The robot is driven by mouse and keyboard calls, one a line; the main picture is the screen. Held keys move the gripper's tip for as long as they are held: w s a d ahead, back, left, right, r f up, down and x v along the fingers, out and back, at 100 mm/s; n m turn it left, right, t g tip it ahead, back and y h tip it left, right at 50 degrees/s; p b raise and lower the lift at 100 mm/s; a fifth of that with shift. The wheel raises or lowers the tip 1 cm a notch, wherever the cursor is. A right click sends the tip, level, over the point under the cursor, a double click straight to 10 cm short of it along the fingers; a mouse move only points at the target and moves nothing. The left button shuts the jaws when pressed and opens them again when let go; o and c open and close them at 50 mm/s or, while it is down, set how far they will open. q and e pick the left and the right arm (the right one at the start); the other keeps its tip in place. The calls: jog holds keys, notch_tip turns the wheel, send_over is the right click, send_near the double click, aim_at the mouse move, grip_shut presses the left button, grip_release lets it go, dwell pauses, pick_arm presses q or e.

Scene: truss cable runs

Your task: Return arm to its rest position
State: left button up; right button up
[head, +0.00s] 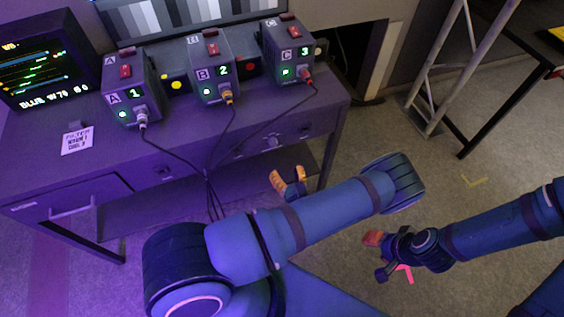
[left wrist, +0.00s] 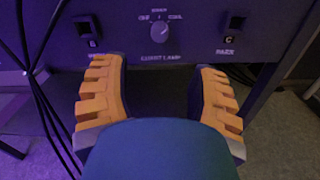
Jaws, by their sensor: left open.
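My left gripper (head: 289,180) is below the front right part of the desk (head: 180,165), with its orange fingers partly hidden behind my own arm. In the left wrist view, the left gripper (left wrist: 160,88) has its two orange ribbed fingers spread wide with nothing between them. Beyond them is the desk's front panel with a round knob (left wrist: 160,32). My right gripper (head: 378,255) is low over the floor at the right, small and side-on, with one orange finger showing.
Three grey boxes, A 1 (head: 130,88), B 2 (head: 213,68) and C 3 (head: 288,52), stand on the desk, each with a cable plugged in. The cables (head: 208,180) hang down the desk front near my left arm. A metal truss (head: 440,75) stands at the right.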

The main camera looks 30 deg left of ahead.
pick_arm(q)
jog(key=shift+s+d, duration=0.2)
dwell(0.5)
